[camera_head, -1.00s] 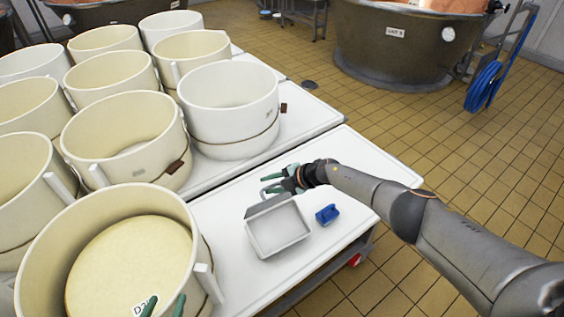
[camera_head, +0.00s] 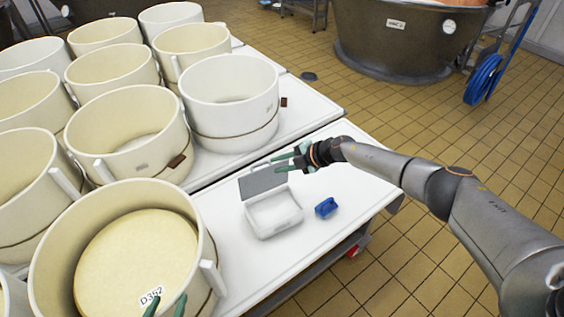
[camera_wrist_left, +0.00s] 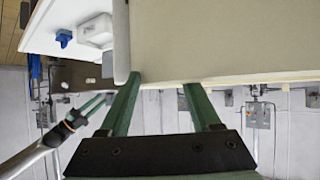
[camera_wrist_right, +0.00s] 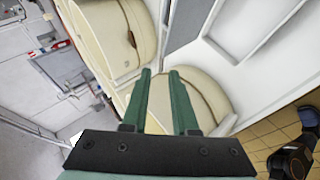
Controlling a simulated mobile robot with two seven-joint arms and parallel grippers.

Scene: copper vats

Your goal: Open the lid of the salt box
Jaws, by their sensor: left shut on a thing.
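The salt box (camera_head: 273,225) is a white box on the white table in the head view. Its grey lid (camera_head: 263,181) stands raised and tilted along the back edge, and the inside shows. My right gripper (camera_head: 279,163) is at the lid's upper right, with its green fingers apart; the right wrist view also shows them apart (camera_wrist_right: 161,75) with nothing clearly between. Whether they touch the lid I cannot tell. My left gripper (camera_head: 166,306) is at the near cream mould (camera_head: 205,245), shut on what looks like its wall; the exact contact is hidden.
A small blue object (camera_head: 326,208) lies right of the box. Several cream and white moulds crowd the left and back. The near mould holds a round cheese (camera_head: 135,255) labelled D352. The table right of the box is mostly clear.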

